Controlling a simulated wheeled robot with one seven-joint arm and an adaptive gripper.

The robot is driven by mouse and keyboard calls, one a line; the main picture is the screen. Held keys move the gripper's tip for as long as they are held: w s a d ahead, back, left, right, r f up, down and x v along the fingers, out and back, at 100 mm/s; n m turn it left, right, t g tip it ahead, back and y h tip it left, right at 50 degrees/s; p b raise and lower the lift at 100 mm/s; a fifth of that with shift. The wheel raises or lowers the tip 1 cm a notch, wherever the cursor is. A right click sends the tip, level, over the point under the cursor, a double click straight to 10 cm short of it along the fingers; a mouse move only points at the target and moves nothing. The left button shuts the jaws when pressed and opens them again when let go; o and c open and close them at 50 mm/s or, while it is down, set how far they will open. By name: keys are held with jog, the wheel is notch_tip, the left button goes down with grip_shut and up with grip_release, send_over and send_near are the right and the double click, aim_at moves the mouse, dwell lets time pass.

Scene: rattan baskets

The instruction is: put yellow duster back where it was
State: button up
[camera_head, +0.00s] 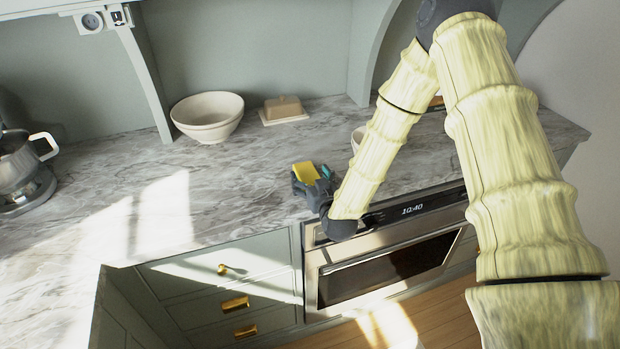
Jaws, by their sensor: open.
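A small yellow item (305,172), which looks like the yellow duster, is at the front part of the grey marble counter, above the oven. My gripper (310,182), dark grey with a teal part, is right at it, reaching in from the right. The gripper is open. Its fingers partly hide the yellow item's lower side, and I cannot tell whether they touch it or whether it rests on the counter.
A steel appliance (22,165) stands far left. The counter's middle left is clear.

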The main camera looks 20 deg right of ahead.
jog(key=shift+r, duration=0.2)
jog(key=s+r+b, duration=0.1)
jog(key=s+b, duration=0.2)
jog(key=s, duration=0.9)
jog(key=shift+d+r, duration=0.15)
jog(key=shift+r, duration=0.15)
jog(key=s+a+f+g, duration=0.1)
jog(key=s+f+g, duration=0.3)
jog(key=s+f, duration=0.55)
jog(key=s+a+f+g, duration=0.1)
jog(key=s+f+g, duration=0.45)
jog(key=f, duration=0.75)
jog(key=s+f+g, duration=0.3)
jog(key=s+f, duration=0.1)
jog(key=s, duration=0.6)
jog(key=s+f+g, duration=0.3)
jog(key=s+f, duration=0.2)
jog(key=s, duration=0.6)
jog(key=shift+s+d+f+m+g, duration=0.2)
jog(key=shift+d+m+g, duration=0.15)
jog(key=shift+d, duration=0.1)
jog(key=shift+c, duration=0.4)
